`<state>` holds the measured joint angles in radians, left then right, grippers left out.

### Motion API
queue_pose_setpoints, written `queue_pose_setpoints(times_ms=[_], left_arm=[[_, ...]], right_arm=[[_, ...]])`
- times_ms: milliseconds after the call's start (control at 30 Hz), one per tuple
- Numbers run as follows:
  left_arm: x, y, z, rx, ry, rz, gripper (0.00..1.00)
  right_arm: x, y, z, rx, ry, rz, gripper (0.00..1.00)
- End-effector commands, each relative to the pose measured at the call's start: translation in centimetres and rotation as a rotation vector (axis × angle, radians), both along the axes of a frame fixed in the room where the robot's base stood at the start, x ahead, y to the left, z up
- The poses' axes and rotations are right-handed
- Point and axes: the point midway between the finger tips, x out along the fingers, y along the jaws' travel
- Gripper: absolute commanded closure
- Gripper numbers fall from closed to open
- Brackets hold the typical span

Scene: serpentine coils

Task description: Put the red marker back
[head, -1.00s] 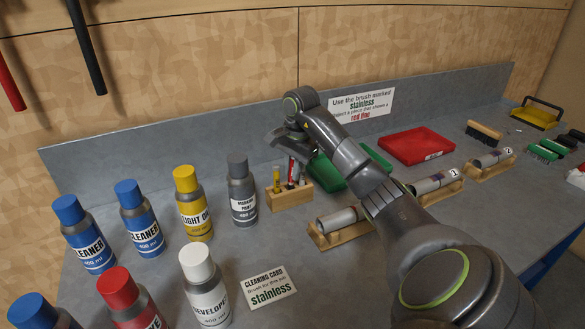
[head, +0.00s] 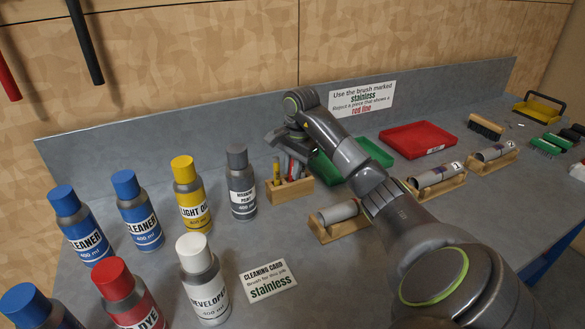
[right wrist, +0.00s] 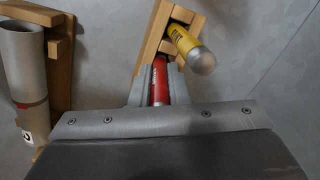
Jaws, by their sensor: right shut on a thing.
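My right gripper (head: 292,158) is shut on the red marker, over the wooden marker holder (head: 290,190) near the bench's back wall. In the right wrist view the red marker (right wrist: 159,82) lies between the jaws, its far end at the near end of the holder (right wrist: 150,38). I cannot tell how deep it sits in a slot. A yellow marker (right wrist: 190,50) stands in the holder, next to the red one; it also shows in the head view (head: 276,170). The jaws hide part of the holder in the head view. My left gripper is out of view.
A grey marking-paint can (head: 241,185) stands just left of the holder, with several other spray bottles further left. A green tray (head: 372,151) is behind my right arm. A tube on a wooden cradle (head: 340,228) lies near the holder's right side; it shows in the wrist view (right wrist: 24,75).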

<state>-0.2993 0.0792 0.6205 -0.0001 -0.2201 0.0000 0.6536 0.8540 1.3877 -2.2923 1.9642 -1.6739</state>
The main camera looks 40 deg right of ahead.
Motion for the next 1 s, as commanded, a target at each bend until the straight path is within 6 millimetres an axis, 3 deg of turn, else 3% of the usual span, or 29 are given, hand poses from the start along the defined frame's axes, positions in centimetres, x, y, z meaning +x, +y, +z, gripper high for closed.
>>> queue_pose_setpoints(times_ms=[200,233,400,733,933,1000], left_arm=[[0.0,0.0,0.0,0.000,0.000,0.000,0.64],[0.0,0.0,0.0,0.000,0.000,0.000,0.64],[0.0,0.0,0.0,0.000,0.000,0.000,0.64],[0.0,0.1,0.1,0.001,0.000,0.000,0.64],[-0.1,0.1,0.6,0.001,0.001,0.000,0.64],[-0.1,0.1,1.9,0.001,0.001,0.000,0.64]], right_arm=[[0.0,0.0,0.0,0.001,0.002,0.000,1.00],[0.0,0.0,0.0,0.001,0.002,0.000,0.81],[0.0,0.0,0.0,0.001,0.001,0.000,0.60],[0.0,0.0,0.4,0.000,-0.001,0.000,0.60],[-0.3,-0.2,3.4,-0.003,-0.003,0.000,0.60],[-0.5,-0.1,4.5,0.000,0.000,0.000,0.60]])
